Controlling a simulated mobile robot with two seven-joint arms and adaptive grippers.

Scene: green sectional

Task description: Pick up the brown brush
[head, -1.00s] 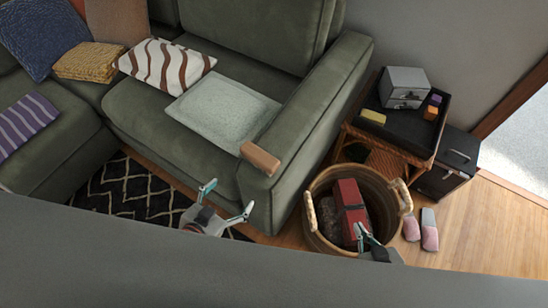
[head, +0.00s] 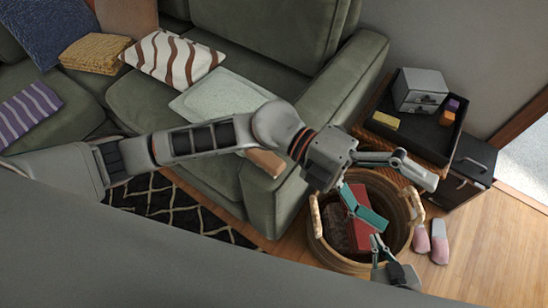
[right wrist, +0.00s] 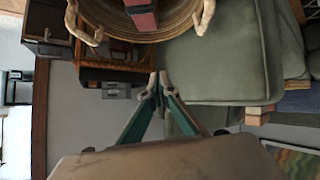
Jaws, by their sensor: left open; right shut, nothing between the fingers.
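A brown block-shaped object (head: 268,164), possibly the brush, lies on the front of the green sofa arm, partly hidden behind my left arm. I cannot make out bristles. A dark brown textured item (head: 334,232) lies in the woven basket (head: 315,245) beside a red box (head: 361,233). My left gripper (head: 409,204) is open above the basket, its teal finger in front of the red box. My right gripper (head: 375,241) is shut and empty at the basket's near edge; its fingertips meet in the right wrist view (right wrist: 158,84).
A side table with a black tray (head: 420,142) holds a grey drawer box (head: 418,88) and small blocks. A black case (head: 470,165) and pink slippers (head: 439,242) are right of the basket. Sofa cushions (head: 172,58) lie at left. Floor at lower right is clear.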

